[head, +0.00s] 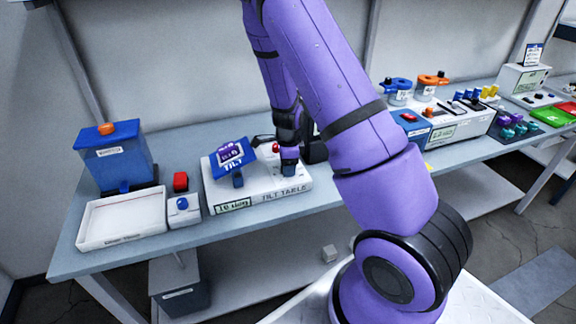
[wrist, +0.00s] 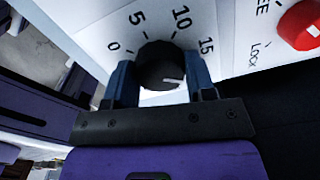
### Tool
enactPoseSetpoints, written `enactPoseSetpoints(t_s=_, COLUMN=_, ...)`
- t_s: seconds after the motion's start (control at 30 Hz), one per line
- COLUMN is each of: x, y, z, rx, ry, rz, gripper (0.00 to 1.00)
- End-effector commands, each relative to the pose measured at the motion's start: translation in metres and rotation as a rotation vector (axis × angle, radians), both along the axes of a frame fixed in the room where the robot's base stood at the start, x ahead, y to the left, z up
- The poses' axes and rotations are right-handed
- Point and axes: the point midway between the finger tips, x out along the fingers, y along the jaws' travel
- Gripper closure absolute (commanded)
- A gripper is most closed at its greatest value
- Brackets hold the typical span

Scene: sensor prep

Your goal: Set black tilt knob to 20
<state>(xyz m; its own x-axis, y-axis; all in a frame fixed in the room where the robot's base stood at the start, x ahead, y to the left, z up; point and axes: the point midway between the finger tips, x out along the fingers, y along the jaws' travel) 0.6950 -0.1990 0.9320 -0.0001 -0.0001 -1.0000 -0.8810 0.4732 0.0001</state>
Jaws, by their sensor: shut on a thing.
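The black tilt knob (wrist: 158,62) sits between the two blue fingers of my gripper (wrist: 160,78) in the wrist view, and the fingers are shut on it. Its white pointer line shows on the lower right of the knob, near the right finger. The dial numbers 0, 5, 10 and 15 are readable around it; no 20 can be seen. In the head view my gripper (head: 289,165) is at the white tilt table (head: 265,190), and the knob is hidden there. The blue tilt plate (head: 228,160) leans at an angle on the left of the tilt table.
A red knob (wrist: 303,25) with a LOCK label is right of the black knob. A white tray (head: 122,220), a blue bin (head: 117,160) and a small box with a blue button (head: 183,206) stand to the left. Other equipment (head: 450,125) lines the bench at right.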

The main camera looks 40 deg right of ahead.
Motion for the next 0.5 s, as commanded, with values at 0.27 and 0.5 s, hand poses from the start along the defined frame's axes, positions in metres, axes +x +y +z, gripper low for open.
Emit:
enactPoseSetpoints(t_s=0.27, x=0.0009, y=0.0001, z=0.0004, rx=-0.001, ry=-0.002, rz=-0.13, gripper=0.73)
enactPoseSetpoints(t_s=0.5, x=0.0009, y=-0.0002, z=0.0005, rx=-0.001, ry=-0.003, rz=-0.175, gripper=0.73)
